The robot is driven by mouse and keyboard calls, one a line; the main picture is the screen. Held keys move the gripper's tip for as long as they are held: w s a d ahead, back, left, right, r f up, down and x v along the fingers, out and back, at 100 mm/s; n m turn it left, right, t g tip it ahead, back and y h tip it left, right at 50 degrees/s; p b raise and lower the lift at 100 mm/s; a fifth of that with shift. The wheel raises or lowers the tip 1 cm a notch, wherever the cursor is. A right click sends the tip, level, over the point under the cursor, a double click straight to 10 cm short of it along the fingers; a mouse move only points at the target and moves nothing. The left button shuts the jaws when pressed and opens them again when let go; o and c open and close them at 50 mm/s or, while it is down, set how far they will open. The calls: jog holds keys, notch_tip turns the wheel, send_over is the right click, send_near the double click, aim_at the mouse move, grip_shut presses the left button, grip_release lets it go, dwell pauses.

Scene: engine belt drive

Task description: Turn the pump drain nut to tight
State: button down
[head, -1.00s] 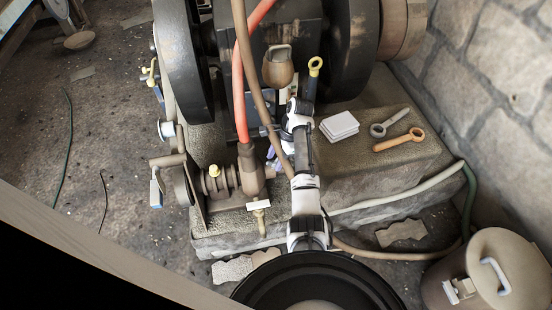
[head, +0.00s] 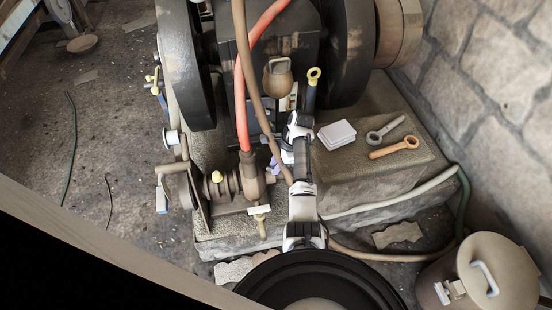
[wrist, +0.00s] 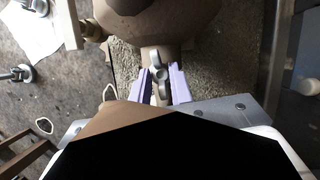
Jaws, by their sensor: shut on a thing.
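The pump drain nut (wrist: 157,59) is a small grey winged nut below the round brown pump body (wrist: 155,20) in the wrist view. My gripper (wrist: 160,88) has its two pale purple fingers on either side of the nut's wings and is shut on it. In the head view my gripper (head: 273,163) shows only as a small purple patch beside the brown pump part (head: 252,178), partly behind my arm and a brown hose. The nut cannot be made out in the head view.
A brown hose (head: 243,70) and a red hose (head: 262,35) hang close to my arm. A lidded bin (head: 490,272) stands at lower right.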

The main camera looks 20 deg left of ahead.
jog(key=shift+s+r+m+p, duration=0.1)
jog(key=shift+r+m+p, duration=0.3)
jog(key=shift+p, duration=0.55)
jog(key=shift+f+m+p, duration=0.35)
jog(key=shift+m, duration=0.05)
jog(key=c, duration=1.3)
grip_release()
jog(key=shift+o, duration=0.2)
jog(key=p+v, duration=0.1)
jog(key=v, duration=1.2)
jog(key=shift+d+r+p, duration=0.3)
jog(key=shift+d, duration=0.1)
